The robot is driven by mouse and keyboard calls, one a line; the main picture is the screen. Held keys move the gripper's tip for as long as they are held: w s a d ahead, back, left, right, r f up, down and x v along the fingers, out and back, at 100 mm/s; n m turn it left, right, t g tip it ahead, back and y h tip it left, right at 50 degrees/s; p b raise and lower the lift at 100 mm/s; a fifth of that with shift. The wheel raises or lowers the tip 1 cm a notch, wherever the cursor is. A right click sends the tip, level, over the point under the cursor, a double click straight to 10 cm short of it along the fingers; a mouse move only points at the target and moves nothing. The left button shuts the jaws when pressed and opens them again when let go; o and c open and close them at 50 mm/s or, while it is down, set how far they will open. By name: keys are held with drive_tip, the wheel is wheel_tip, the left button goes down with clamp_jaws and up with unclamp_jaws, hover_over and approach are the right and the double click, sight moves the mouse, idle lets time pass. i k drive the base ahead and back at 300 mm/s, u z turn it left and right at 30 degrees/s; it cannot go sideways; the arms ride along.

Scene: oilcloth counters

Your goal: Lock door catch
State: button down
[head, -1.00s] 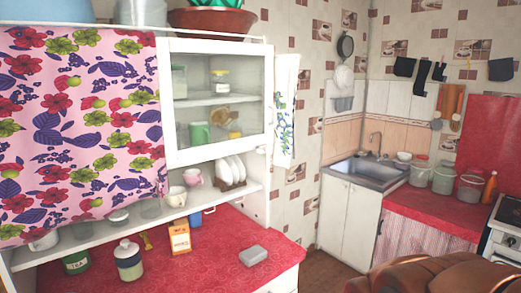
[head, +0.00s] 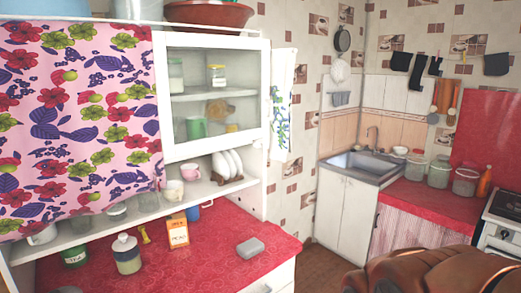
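The white wall cabinet's glass door (head: 213,95) is in the upper middle of the head view. It looks closed, with jars and cups showing behind the pane. No door catch can be made out clearly; the door's right frame edge (head: 265,90) is too small in the picture to show one. My gripper is not in view, so nothing shows of its position or state.
A flowered curtain (head: 80,120) hangs left. A brown rounded shape (head: 440,272) fills the lower right. A sink (head: 360,168) stands behind.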

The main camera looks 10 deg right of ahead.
sight(265, 144)
drive_tip(key=k, duration=0.65)
drive_tip(key=u, duration=0.4)
drive_tip(key=i, duration=1.5)
drive_tip(key=u, duration=0.2)
